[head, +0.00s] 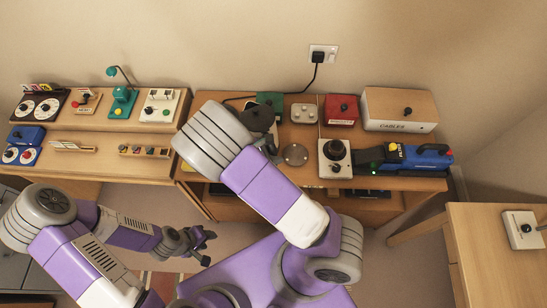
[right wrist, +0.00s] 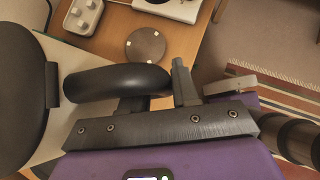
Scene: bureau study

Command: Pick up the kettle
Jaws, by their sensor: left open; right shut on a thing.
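The kettle shows in the right wrist view as a black curved handle (right wrist: 115,82) beside a large dark rounded part (right wrist: 20,100) at the left edge. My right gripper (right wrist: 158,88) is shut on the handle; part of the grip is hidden. In the head view the right gripper (head: 258,118) is a dark shape over the left part of the middle desk, where gripper and kettle are hard to tell apart. My left gripper (head: 206,248) is open and empty, low in front of the desks.
A round grey disc (head: 295,154) lies on the middle desk (head: 308,133), near a white dial box (head: 335,158). Further right are a blue tool (head: 420,157), a red box (head: 341,110) and a cables box (head: 400,108). A black plug (head: 318,57) sits in the wall socket.

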